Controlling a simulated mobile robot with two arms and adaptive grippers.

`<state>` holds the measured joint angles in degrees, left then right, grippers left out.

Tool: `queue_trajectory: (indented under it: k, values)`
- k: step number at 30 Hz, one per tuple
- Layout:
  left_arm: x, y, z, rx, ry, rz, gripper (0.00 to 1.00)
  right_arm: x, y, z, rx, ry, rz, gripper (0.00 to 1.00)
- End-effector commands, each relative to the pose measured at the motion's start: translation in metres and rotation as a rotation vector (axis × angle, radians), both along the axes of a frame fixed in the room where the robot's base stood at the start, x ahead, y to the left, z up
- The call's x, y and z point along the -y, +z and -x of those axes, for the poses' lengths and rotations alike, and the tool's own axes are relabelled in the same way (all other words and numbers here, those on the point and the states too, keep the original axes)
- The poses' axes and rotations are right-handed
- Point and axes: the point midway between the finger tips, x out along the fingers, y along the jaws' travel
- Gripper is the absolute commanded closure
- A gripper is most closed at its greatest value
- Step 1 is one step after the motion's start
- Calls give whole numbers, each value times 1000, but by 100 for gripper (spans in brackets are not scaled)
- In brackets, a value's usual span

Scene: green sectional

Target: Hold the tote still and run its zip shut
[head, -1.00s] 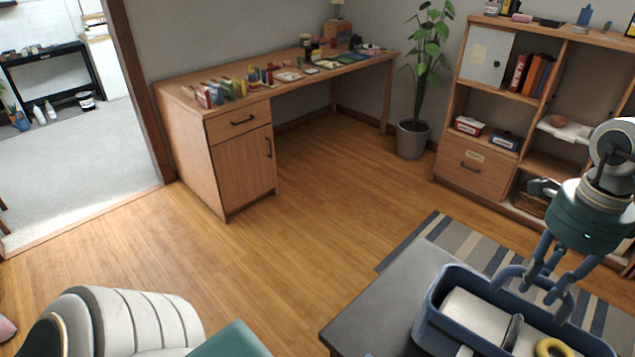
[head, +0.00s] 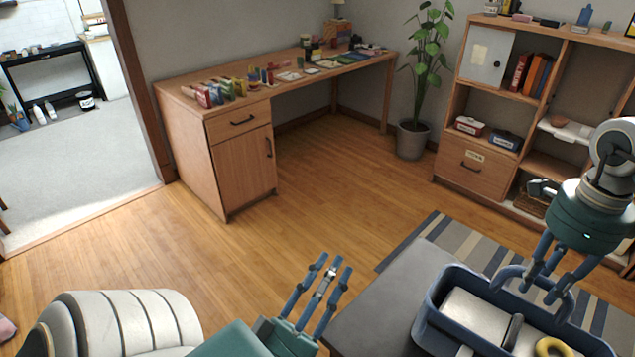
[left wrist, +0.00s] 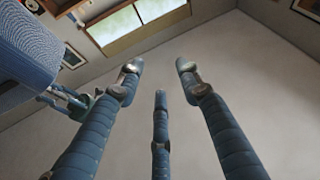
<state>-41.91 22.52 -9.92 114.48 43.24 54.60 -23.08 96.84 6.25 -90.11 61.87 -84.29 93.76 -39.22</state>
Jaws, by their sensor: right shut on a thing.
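The dark blue tote (head: 427,318) stands on a grey surface at the lower right of the head view, its near end cut off by the frame. Its top is open, and a white item (head: 475,315) and a yellow ring (head: 553,347) show inside. I cannot make out the zip or its pull. My right gripper (head: 545,288) is shut on the tote's handle (head: 510,274) from above. My left gripper (head: 328,275) is open and empty, left of the tote and apart from it. Its spread fingers also show in the left wrist view (left wrist: 160,80).
The grey surface (head: 385,305) has bare room left of the tote. A wooden desk (head: 240,125), a potted plant (head: 412,140) and a shelf unit (head: 475,165) stand farther back. Open floor lies between.

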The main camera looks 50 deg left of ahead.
Motion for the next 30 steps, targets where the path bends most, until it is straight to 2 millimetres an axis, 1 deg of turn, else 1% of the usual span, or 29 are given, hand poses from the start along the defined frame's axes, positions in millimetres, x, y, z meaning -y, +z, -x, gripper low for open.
queue_trajectory:
  k: [1, 6, 12, 18, 26, 29, 30]
  values:
    - [-9, 6, -3, 22, -2, -1, 64, 0, 1, 0, 1, 0, -1, 100]
    - [-34, 24, -13, 84, -17, 6, 64, 0, 1, 0, 1, 0, -1, 100]
    - [-55, 38, -23, 129, -37, 2, 64, 0, 1, 0, 1, 0, -1, 100]
    - [-64, 45, -27, 148, -46, 2, 64, 0, 1, 0, 1, 0, -1, 100]
    - [-64, 45, -27, 149, -46, 2, 64, 0, 1, 0, 1, 0, -1, 100]
    - [-64, 45, -27, 149, -46, 2, 82, 0, 1, 0, 1, 0, -1, 100]
    - [-64, 45, -27, 148, -46, 2, 90, 0, 1, 0, 1, 0, -1, 100]
